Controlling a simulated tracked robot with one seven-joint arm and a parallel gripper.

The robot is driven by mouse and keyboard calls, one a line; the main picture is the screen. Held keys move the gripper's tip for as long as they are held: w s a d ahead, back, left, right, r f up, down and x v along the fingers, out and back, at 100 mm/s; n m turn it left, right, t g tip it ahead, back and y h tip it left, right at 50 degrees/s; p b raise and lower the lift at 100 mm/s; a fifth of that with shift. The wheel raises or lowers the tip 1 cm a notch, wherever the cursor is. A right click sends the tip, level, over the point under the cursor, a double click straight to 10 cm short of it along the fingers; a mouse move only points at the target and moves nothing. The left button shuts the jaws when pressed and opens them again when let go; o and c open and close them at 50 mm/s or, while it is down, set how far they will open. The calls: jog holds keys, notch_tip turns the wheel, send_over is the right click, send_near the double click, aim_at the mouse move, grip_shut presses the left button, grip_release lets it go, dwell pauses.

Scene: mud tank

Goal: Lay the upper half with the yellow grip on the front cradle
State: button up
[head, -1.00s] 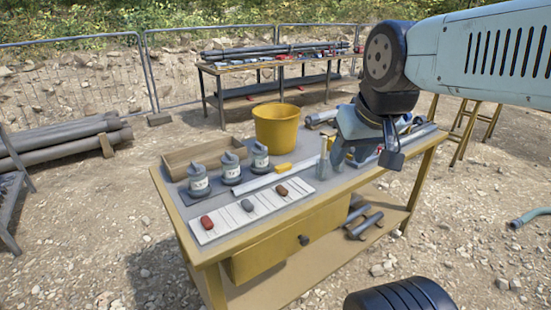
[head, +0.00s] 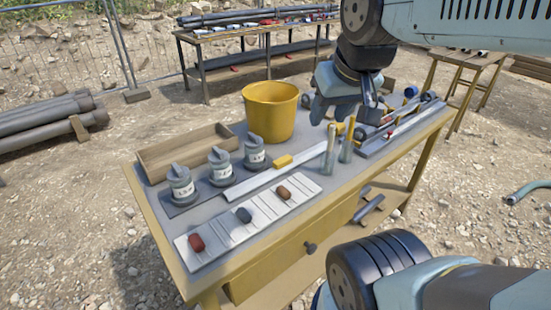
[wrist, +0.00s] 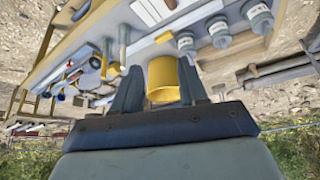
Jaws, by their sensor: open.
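My gripper (head: 328,118) hangs above the back right part of the workbench, fingers apart and empty. In the wrist view its two fingers (wrist: 157,78) stand on either side of the yellow bucket's image. A long pale strip with a yellow block (head: 283,161) lies across the middle of the bench; I cannot tell whether it is the upper half with the yellow grip. Long tube parts (head: 405,128) with blue and dark ends lie at the bench's right end. Another small yellow piece shows by my gripper, partly hidden. I cannot make out which part is the front cradle.
A yellow bucket (head: 270,112), wooden tray (head: 185,153) and several grey-lidded jars (head: 220,166) stand on the bench. A white board (head: 250,214) with small lumps lies in front. A second table (head: 250,32) stands behind.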

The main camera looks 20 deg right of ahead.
jog(key=shift+o, duration=1.4)
jog(key=shift+w, duration=0.1)
jog(key=shift+o, duration=0.8)
jog(key=shift+w+n, duration=0.35)
jog(key=shift+n, duration=0.05)
jog(key=shift+o, duration=1.1)
jog(key=w+f+n+g, duration=0.1)
jog(key=w+n, duration=0.4)
jog(key=w, duration=0.2)
jog(key=shift+f+g, duration=0.3)
jog(key=n+g, duration=0.4)
jog(key=n, duration=1.3)
send_over(282, 159)
notch_tip(282, 159, down, 16)
jog(key=f, duration=0.9)
jog(key=shift+s+d, duration=0.1)
jog(key=shift+d, duration=0.15)
jog(key=shift+a+f, duration=0.2)
jog(key=shift+f, duration=2.35)
